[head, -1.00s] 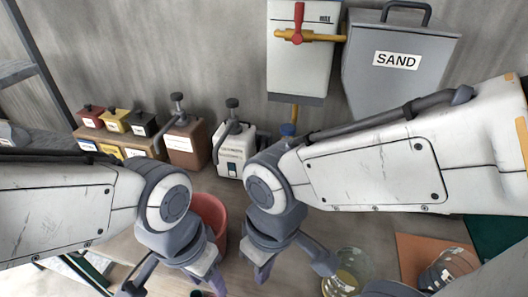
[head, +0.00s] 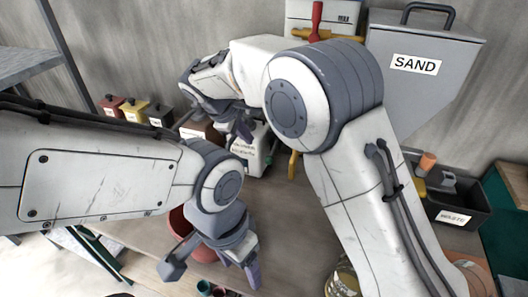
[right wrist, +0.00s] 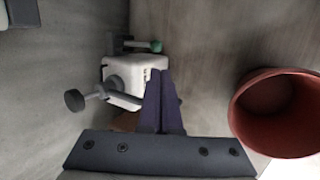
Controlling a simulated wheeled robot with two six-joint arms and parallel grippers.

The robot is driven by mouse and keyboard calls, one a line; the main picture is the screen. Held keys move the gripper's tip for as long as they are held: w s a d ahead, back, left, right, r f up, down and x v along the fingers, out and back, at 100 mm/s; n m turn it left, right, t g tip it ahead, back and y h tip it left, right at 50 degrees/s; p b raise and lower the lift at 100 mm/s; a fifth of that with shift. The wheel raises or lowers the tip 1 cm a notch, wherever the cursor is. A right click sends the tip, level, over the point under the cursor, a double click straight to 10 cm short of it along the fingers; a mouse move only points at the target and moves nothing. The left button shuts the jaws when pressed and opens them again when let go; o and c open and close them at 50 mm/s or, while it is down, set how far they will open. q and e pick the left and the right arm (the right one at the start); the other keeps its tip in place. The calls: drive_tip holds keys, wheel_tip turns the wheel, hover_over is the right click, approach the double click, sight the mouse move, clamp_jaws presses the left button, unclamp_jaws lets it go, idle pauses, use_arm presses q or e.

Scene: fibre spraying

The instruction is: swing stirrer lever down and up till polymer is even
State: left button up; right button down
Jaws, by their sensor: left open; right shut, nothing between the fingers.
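A white machine (head: 252,155) with a label stands against the back wall, partly hidden by my right arm in the head view. In the right wrist view the white machine (right wrist: 125,75) shows a grey lever (right wrist: 97,95) with a dark knob reaching left, and a green knob on top. I cannot tell whether the polymer is even; none is clearly seen. My right gripper (head: 238,128) is shut and empty at the machine; its fingers (right wrist: 164,95) show just in front of the machine, right of the lever. My left gripper (head: 212,272) is open and empty, low over the bench.
A red bucket (head: 180,222) stands behind my left gripper; it also shows in the right wrist view (right wrist: 285,112). Small coloured containers line the back left. A glass jar (head: 342,282), a waste bin (head: 455,212) and the sand hopper (head: 425,85) are on the right.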

drive_tip(key=p, duration=0.5)
approach(267, 158)
drive_tip(key=x, duration=0.5)
drive_tip(key=shift+d+f, duration=0.2)
drive_tip(key=shift+f, duration=0.1)
drive_tip(key=shift+w+d+f, duration=0.15)
drive_tip(key=shift+w+f, duration=0.1)
drive_tip(key=shift+f, duration=0.3)
